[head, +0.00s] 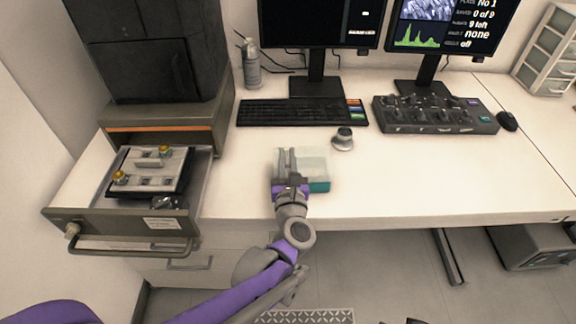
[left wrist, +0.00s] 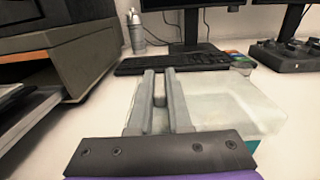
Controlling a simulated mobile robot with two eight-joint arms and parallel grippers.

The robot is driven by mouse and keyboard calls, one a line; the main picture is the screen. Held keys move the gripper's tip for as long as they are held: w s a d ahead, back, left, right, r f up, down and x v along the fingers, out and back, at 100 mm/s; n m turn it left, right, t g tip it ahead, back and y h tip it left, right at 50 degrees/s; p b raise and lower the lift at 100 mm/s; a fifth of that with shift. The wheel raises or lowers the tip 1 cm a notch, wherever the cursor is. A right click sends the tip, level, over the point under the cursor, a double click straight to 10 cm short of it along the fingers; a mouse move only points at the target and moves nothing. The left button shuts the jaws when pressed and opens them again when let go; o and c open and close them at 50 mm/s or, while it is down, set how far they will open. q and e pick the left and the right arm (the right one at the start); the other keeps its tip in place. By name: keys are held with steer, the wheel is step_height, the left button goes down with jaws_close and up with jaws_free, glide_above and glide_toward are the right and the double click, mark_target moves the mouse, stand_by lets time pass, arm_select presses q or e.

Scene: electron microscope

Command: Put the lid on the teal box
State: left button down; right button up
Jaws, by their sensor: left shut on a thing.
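The teal box (head: 320,187) stands near the front edge of the white desk. Its teal side also shows in the left wrist view (left wrist: 246,147). The pale translucent lid (head: 314,162) is over the top of the box; in the left wrist view the lid (left wrist: 225,105) extends to the right of my fingers. I cannot tell whether it is fully seated. My left gripper (head: 287,162) reaches over the left part of the lid, its fingers shut on a small grey piece between them, seemingly the lid's grip. My right gripper is out of view.
An open metal drawer (head: 70,215) with a stage in it juts out at left. A small round metal object (head: 343,139) stands behind the box, before the keyboard (head: 300,112). A knob panel (head: 435,115) is at right. The desk right of the box is clear.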

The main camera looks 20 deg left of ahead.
arm_select(q)
steer(key=shift+f+b, duration=0.3)
steer(key=shift+f, duration=0.95)
steer(key=shift+f, duration=0.3)
steer(key=c, duration=0.8)
jaws_free()
steer(key=shift+c, duration=0.2)
steer(key=shift+r, duration=0.1)
